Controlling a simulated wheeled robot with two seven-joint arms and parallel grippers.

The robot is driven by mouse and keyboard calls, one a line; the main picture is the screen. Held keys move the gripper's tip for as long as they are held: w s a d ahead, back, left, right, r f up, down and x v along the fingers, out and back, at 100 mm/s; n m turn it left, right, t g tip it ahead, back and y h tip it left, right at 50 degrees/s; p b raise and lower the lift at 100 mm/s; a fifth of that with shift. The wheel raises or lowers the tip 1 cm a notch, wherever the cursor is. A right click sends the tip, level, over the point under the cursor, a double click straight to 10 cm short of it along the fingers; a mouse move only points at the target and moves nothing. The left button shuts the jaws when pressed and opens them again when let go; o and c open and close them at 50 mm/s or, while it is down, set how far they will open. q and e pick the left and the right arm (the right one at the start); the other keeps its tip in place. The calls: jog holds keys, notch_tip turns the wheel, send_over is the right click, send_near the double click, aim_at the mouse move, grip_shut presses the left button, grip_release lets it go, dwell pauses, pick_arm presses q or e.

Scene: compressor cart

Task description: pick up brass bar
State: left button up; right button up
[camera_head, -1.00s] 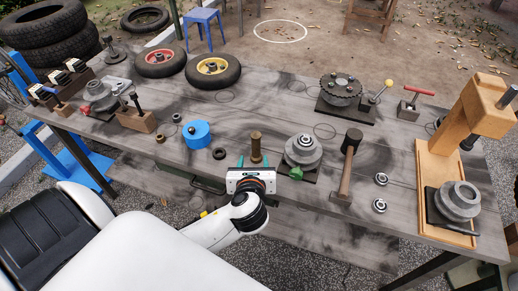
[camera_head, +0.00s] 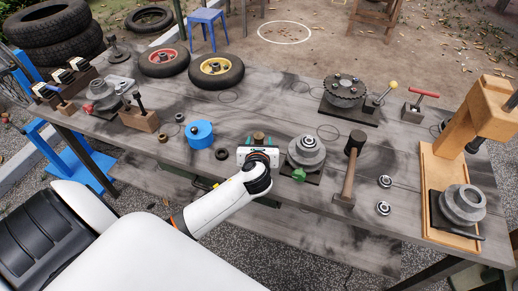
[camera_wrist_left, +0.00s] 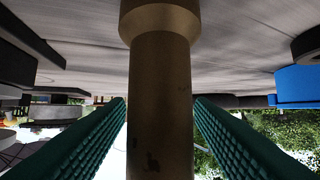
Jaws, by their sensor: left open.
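The brass bar (camera_head: 259,137) stands upright near the front edge of the workbench, and only its top shows in the head view. My left gripper (camera_head: 260,144) is in front of it, its body hiding the bar's lower part. In the left wrist view the bar (camera_wrist_left: 160,95) fills the middle, with a wider collar at the top of the picture. The green ribbed fingers of my left gripper (camera_wrist_left: 160,125) lie on both sides of it, open, with a visible gap on each side. My right gripper is not in view.
On the workbench (camera_head: 240,115), a blue cylinder (camera_head: 200,134) and a dark ring (camera_head: 222,155) lie left of the gripper. A grey stepped part with a green knob (camera_head: 306,152) stands close on the right, then a hammer (camera_head: 350,165). Behind the bar is bare wood.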

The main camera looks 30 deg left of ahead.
pick_arm(q)
grip_shut()
jog(key=shift+r, duration=0.1)
dwell(0.3)
